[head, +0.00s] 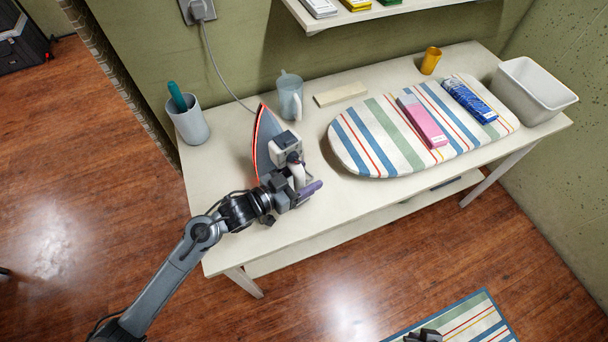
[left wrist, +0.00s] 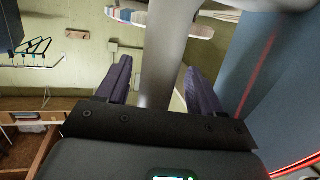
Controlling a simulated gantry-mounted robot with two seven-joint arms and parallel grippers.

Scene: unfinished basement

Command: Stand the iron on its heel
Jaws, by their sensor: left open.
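The iron (head: 266,136) is at the left end of the table, blue-grey with a red rim. It appears upright, with its pointed tip up; my gripper partly hides its lower part, so I cannot see its heel clearly. My left gripper (head: 308,188) is open at the iron's handle side. In the left wrist view, the pale handle (left wrist: 172,55) runs between the two open purple fingers (left wrist: 158,88), with gaps on both sides. The blue body with a red line is at right there. A dark part, seemingly my right gripper (head: 424,336), barely shows at the bottom edge.
A cord (head: 212,55) hangs behind the iron.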

